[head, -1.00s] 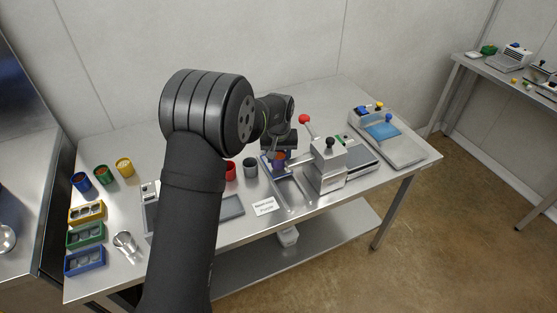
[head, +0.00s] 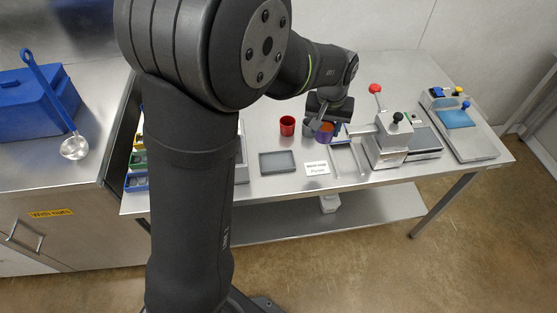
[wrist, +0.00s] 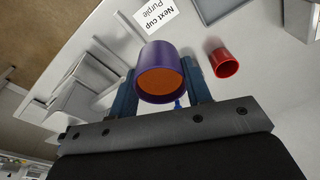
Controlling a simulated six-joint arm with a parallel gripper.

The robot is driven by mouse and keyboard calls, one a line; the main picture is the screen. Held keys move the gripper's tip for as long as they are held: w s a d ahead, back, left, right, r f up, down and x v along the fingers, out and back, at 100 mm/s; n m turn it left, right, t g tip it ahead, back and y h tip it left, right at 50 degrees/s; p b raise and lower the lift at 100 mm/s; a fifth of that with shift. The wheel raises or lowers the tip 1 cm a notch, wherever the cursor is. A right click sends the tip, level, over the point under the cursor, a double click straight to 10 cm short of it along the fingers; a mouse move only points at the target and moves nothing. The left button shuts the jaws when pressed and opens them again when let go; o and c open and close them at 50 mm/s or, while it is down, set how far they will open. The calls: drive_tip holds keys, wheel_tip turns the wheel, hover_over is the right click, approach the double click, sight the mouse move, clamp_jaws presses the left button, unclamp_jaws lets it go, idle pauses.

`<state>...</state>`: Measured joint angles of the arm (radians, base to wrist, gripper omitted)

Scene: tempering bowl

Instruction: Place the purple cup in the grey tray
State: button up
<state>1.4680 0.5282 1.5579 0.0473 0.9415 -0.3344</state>
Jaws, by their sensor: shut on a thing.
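The purple cup (head: 324,136) has an orange inside or contents. It is held by my gripper (head: 328,128), above the table near the card. In the wrist view, the purple cup (wrist: 157,54) sits between the two blue fingers of my gripper (wrist: 162,88), its orange opening facing the camera. The grey tray (head: 278,163) is a shallow rectangle lying flat on the table, left of the card and apart from the cup. It shows empty. In the wrist view only part of the grey tray (wrist: 217,9) appears, at the top edge.
A card (head: 317,168) reading "Next cup Purple" lies right of the tray. Metal rails (head: 347,160) and a lever device (head: 388,143) stand further right.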

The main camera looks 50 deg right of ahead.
drive_tip(key=a, duration=0.8)
hover_over(277, 161)
drive_tip(key=f, duration=0.7)
drive_tip(key=shift+s+a+f, duration=0.2)
drive_tip(key=shift+a+f, duration=0.05)
drive_tip(key=shift+f, duration=2.15)
drive_tip(key=shift+f, duration=0.1)
drive_tip(key=shift+f, duration=0.1)
drive_tip(key=o, duration=1.1)
drive_tip(key=shift+c, duration=0.2)
